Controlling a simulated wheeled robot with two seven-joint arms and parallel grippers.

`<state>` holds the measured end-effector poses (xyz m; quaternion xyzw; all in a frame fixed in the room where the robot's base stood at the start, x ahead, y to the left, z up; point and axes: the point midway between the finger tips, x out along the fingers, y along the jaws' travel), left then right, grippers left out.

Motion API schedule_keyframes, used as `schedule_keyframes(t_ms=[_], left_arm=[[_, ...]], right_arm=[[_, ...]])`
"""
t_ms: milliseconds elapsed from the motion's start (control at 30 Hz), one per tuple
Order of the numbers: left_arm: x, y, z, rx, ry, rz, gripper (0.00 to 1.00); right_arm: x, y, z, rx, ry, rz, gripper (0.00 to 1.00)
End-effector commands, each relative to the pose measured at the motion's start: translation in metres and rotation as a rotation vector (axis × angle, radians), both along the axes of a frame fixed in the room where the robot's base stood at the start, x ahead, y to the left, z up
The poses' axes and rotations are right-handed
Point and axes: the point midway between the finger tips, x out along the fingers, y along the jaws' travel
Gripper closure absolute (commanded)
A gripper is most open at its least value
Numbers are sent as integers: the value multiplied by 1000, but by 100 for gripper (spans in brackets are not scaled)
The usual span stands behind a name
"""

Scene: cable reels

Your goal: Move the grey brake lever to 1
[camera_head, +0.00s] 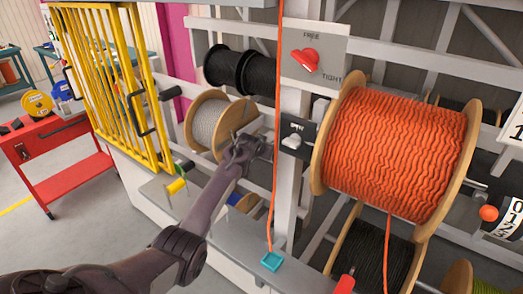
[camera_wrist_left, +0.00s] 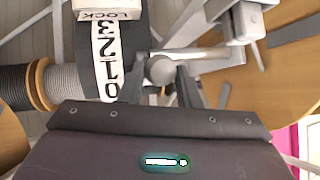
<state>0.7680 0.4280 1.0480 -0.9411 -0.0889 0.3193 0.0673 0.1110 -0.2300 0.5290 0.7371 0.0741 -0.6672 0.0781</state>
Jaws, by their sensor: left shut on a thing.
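The grey brake lever (camera_wrist_left: 160,70) shows in the left wrist view as a round grey knob on a pale metal arm. My left gripper (camera_wrist_left: 168,80) is shut on this knob. A curved black plate (camera_wrist_left: 128,55) with a white number scale (camera_wrist_left: 109,60) marked 3, 2, 1, 0 stands beside it. In that picture the knob is roughly level with the 1. In the head view my left gripper (camera_head: 243,146) is in front of the rack, by the grey cable reel (camera_head: 208,122), and hides the lever. My right gripper is not in view.
A large orange reel (camera_head: 395,150) and a red FREE/TIGHT knob (camera_head: 305,60) are right of my arm. A small black switch box (camera_head: 297,138) is close to my gripper. A yellow gate (camera_head: 105,85) and a red cart (camera_head: 60,160) stand left. An orange cable hangs down the post.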

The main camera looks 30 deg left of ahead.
Motion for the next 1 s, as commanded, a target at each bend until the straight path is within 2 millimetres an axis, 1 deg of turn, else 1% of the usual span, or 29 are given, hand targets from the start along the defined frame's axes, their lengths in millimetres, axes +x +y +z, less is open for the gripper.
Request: schedule_keyframes(t_ms=[33,333,367,500,833,1000], left_arm=[[4,2,11,3,-23,2,100],[4,2,11,3,-24,2,100],[4,2,11,3,-24,2,68],[3,1,8,2,-17,1,49],[0,0,4,1,-9,0,48],[-9,-3,10,2,-10,-2,48]], right_arm=[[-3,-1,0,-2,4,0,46],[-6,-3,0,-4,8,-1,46],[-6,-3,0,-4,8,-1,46],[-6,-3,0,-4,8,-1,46],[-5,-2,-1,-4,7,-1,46],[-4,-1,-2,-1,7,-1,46]])
